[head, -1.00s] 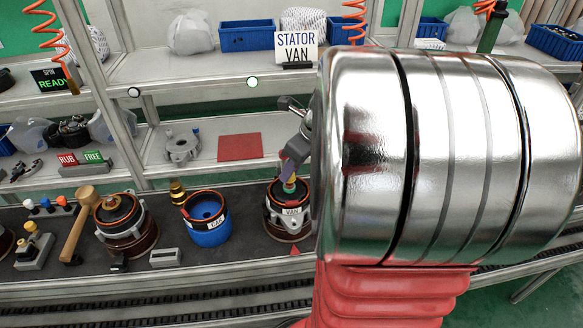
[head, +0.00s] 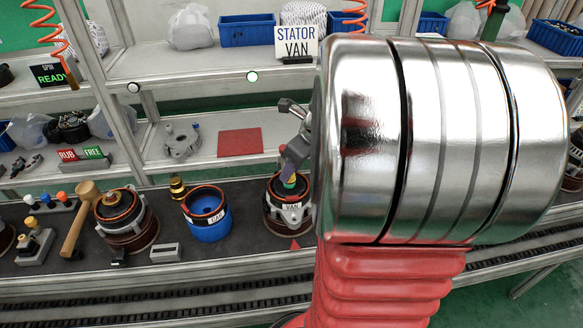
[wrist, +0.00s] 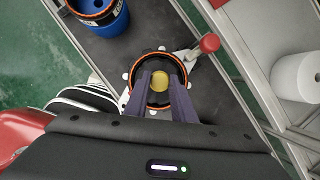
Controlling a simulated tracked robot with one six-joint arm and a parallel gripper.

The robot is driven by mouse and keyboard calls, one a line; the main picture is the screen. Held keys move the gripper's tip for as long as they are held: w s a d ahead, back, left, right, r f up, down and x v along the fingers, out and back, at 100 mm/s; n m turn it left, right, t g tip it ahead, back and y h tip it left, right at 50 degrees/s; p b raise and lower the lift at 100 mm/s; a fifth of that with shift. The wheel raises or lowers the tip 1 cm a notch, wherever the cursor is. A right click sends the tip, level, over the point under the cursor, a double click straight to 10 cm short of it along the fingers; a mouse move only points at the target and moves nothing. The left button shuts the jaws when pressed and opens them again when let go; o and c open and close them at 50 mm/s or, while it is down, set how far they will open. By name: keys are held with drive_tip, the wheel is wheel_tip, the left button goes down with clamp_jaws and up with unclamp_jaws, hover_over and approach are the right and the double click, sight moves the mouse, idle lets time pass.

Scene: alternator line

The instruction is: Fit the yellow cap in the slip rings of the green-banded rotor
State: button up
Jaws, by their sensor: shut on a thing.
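The yellow cap (wrist: 160,80) is between the fingertips of my gripper (wrist: 160,84) in the wrist view, and the fingers are shut on it. It sits centrally over the round housing (wrist: 136,92) with the orange rim. In the head view my gripper (head: 292,160) points down into the housing labelled VAN (head: 292,207). The green-banded rotor (head: 288,184) shows as a small green spot just under the fingertips. The fingers and cap hide the slip rings, so I cannot tell how deep the cap sits.
A blue housing labelled CAS (head: 207,224) stands left of the VAN housing. A brass part (head: 178,188), a mallet (head: 80,215) and another housing (head: 125,225) are further left. A red-knobbed lever (wrist: 209,43) is close to my gripper. Shelves rise behind.

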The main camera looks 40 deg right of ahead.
drive_tip(key=shift+f, duration=0.15)
drive_tip(key=o, duration=1.1)
drive_tip(key=v, duration=1.3)
drive_tip(key=shift+d+r, duration=0.1)
drive_tip(key=shift+r, duration=0.25)
